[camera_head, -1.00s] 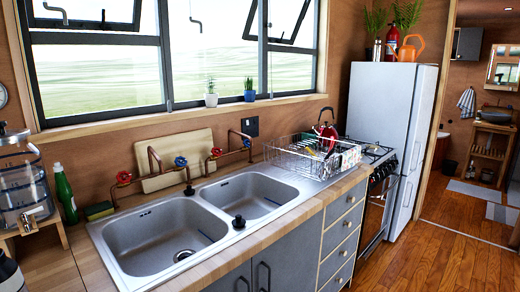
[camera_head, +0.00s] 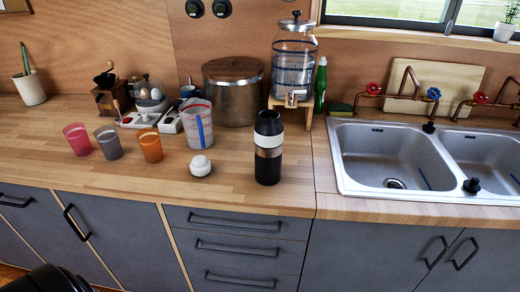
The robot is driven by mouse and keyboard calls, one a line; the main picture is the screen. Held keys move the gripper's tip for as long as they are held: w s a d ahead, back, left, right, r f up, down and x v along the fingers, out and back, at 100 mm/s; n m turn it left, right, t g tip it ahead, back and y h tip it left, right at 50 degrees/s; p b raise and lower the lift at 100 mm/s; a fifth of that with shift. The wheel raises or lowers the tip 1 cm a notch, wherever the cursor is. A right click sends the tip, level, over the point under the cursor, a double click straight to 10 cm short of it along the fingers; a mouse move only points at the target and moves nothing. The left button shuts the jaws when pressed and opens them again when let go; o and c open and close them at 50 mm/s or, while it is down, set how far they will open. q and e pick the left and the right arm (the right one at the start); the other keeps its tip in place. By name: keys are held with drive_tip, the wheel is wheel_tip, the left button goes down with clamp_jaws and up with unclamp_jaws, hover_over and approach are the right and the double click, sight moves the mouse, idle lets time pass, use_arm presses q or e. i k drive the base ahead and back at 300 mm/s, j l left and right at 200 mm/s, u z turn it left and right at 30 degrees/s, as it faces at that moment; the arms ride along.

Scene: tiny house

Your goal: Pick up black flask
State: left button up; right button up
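The black flask (camera_head: 268,147) stands upright on the wooden counter, near its front edge, just left of the sink. It is black with a white band and a copper-brown band. A small white round item (camera_head: 200,166) sits on the counter a little to its left. Neither of my grippers is clearly visible in the head view.
Pink, grey and orange cups (camera_head: 150,145) and a clear jug (camera_head: 196,122) stand to the left. A steel pot (camera_head: 233,91) and a water dispenser (camera_head: 294,62) are behind the flask. The double sink (camera_head: 385,158) is right. The counter in front of the cups is clear.

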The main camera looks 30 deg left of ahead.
sight(269, 129)
drive_tip(key=l+u, duration=0.15)
drive_tip(key=u, duration=0.25)
drive_tip(key=i+l+u, duration=0.1)
drive_tip(key=u, duration=0.25)
drive_tip(key=l+u, duration=0.5)
drive_tip(key=u, duration=0.3)
